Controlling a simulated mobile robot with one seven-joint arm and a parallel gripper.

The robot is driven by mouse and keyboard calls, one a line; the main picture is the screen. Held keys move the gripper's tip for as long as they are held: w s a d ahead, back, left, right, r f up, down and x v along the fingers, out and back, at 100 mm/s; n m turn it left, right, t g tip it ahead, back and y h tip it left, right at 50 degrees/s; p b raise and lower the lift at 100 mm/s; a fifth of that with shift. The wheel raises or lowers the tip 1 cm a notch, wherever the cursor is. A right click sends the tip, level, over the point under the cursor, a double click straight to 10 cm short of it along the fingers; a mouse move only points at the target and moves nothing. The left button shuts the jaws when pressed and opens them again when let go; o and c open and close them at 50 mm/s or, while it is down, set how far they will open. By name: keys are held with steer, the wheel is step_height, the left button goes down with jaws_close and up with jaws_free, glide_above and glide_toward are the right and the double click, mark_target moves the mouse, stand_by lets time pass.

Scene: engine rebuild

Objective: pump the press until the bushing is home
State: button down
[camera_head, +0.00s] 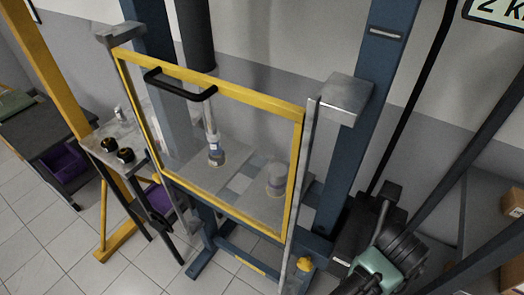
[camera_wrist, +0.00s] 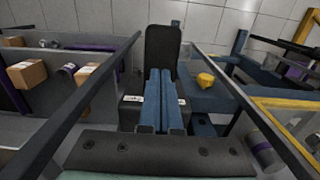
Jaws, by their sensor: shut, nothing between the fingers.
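The press (camera_head: 376,62) is a blue frame in the head view. Its guard (camera_head: 208,88), yellow-edged and clear with a black handle, is down across the front. Behind the panel, a metal ram (camera_head: 210,122) stands over a small dark-and-light part (camera_head: 216,155); I cannot tell how deep the bushing sits. A grey cylinder (camera_head: 275,182) stands to the right. My gripper (camera_wrist: 160,74) is shut and empty in the wrist view, its blue fingers together. They point at an upright black plate (camera_wrist: 163,45), perhaps part of the pump. In the head view my wrist hides part of a black unit (camera_head: 356,232).
Dark bars flank my gripper in the wrist view. Cardboard boxes (camera_wrist: 27,73) stand on a shelf to the left. A yellow knob (camera_wrist: 205,79) is at the right. A side stand (camera_head: 105,142) holds black-and-gold parts. Tiled floor (camera_head: 45,215) is open at lower left.

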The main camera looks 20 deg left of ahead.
step_height(320, 180, up, 14)
steer(key=p, duration=1.1)
steer(key=shift+f+p, duration=0.15)
steer(key=shift+p, duration=0.2)
steer(key=shift+f+b, duration=5.05)
steer(key=shift+f, duration=3.4)
step_height(320, 180, up, 10)
steer(key=p, duration=1)
step_height(320, 180, up, 7)
steer(key=shift+f, duration=0.15)
